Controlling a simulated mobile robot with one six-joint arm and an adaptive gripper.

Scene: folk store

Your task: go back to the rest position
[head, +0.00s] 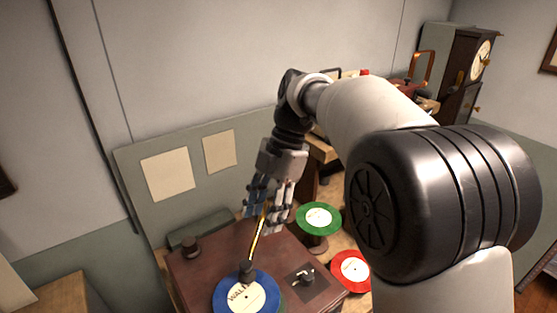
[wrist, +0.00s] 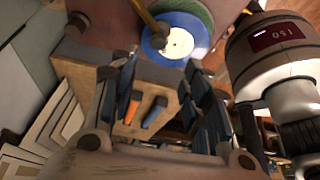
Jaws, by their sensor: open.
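My gripper (head: 263,214) is open above a brown record player (head: 204,269), with its fingers pointing down. A blue record (head: 230,299) with a pale label lies on the player. A thin brass arm (head: 257,240) slants up from a dark knob (head: 246,268) at the record towards my fingers; I cannot tell whether they touch it. In the wrist view my gripper (wrist: 158,72) has its fingers apart, and the blue record (wrist: 174,46) and brass arm (wrist: 147,18) show beyond them. Nothing is clearly held.
A green record (head: 318,213) stands on a small round support right of the player, with a red record (head: 351,268) nearer. A board with two blank sheets (head: 168,174) stands behind. A dark clock cabinet (head: 452,75) stands at the back right. My arm hides part of the counter.

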